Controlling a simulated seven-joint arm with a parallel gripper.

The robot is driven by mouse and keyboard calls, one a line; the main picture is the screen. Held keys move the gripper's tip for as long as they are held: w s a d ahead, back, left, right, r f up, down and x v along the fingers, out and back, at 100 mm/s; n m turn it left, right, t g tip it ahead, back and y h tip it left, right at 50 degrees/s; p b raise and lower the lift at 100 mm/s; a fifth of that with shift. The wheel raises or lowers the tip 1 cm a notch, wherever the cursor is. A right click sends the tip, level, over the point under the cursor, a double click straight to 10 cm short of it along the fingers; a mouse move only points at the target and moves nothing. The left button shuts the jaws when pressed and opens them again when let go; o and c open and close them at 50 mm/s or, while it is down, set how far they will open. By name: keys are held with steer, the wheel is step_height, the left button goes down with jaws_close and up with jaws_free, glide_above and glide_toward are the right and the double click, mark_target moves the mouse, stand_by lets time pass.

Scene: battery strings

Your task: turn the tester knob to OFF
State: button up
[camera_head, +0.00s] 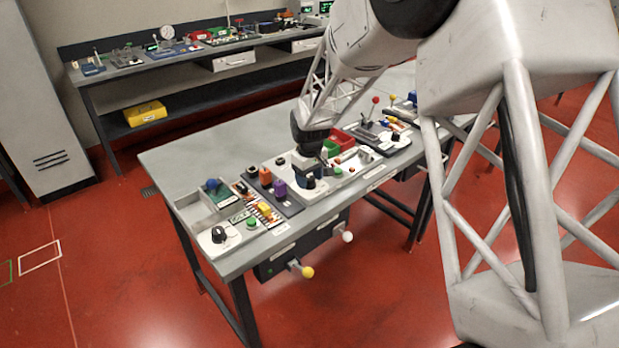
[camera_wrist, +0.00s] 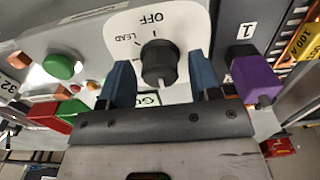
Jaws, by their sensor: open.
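The tester knob (camera_wrist: 158,63) is black and stands on a white dial plate (camera_wrist: 187,22) in the wrist view. The OFF label (camera_wrist: 152,19) is upside down at the top of the dial. The LEAD label (camera_wrist: 134,37) is to the upper left of the knob. The knob's exact pointing direction is hard to tell. My gripper (camera_wrist: 161,74) is open, with one blue finger on each side of the knob and visible gaps between. In the head view the knob (camera_head: 309,182) shows just under my gripper (camera_head: 311,165).
A purple block (camera_wrist: 258,80) stands close right of the fingers in the wrist view. A green button (camera_wrist: 63,66) and a red block (camera_wrist: 80,112) are at left. Another black knob (camera_head: 218,234) is at the bench's near left. The bench's left surface (camera_head: 190,150) is clear.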

steer(key=shift+c, duration=0.4)
steer(key=c, duration=0.7)
steer(key=shift+m, duration=0.3)
steer(key=m, duration=0.4)
steer(key=shift+m, duration=0.6)
